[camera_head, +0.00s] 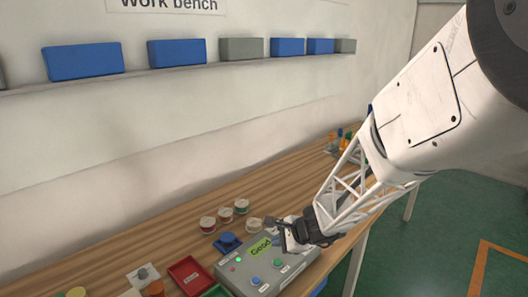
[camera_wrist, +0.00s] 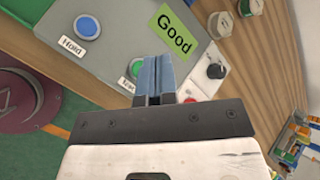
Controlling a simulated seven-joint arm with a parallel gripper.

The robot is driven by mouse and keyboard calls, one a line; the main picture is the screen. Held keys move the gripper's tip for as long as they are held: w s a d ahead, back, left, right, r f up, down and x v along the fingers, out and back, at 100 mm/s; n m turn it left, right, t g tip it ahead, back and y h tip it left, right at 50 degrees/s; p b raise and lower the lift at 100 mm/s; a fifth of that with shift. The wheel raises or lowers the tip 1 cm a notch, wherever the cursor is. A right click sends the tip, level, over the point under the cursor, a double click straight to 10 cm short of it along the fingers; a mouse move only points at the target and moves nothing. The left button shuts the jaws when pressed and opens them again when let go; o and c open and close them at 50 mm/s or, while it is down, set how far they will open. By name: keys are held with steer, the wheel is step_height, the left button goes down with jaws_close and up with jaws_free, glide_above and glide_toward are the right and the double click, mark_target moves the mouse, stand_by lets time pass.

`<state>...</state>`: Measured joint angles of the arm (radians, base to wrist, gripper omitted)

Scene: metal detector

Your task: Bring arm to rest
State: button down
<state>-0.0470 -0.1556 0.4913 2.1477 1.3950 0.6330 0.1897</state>
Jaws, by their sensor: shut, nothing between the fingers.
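My gripper (camera_head: 290,236) is at the right side of the grey metal detector box (camera_head: 238,280) on the wooden bench. In the wrist view my gripper (camera_wrist: 157,60) has its two fingers together over the box's panel, with nothing between them. The panel carries a green screen reading "Good" (camera_wrist: 174,31), a blue button marked "Hold" (camera_wrist: 86,28) and a green button (camera_wrist: 137,68) partly hidden by the fingers. A red button (camera_wrist: 190,100) shows just beside the fingers, and a black knob (camera_wrist: 216,71) lies to their right. I cannot tell whether the fingertips touch the panel.
Several round tins (camera_head: 225,215) and a blue object (camera_head: 228,242) stand behind the box. A red tray (camera_head: 190,275) lies to its left. Colourful items (camera_head: 342,140) stand at the bench's far end. Blue and grey bins (camera_head: 176,53) line the wall shelf. The bench's middle-left is clear.

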steer(key=s+d+r+n+h, duration=0.2)
steer(key=s+d+r+n, duration=0.2)
steer(key=s, duration=0.6)
steer(key=s+d+r+n+g+h, duration=0.1)
steer(key=s+d+r+n+h, duration=0.2)
steer(key=s, duration=0.7)
steer(key=s+d+r+n+g+h, duration=0.1)
steer(key=s+d+r+n+h, duration=0.2)
steer(key=s+d+r+n, duration=0.3)
steer(key=s+r+n, duration=0.2)
steer(key=s+r, duration=0.1)
steer(key=shift+s+d+r, duration=0.25)
steer(key=shift+s+r, duration=0.05)
steer(key=shift+s, duration=0.1)
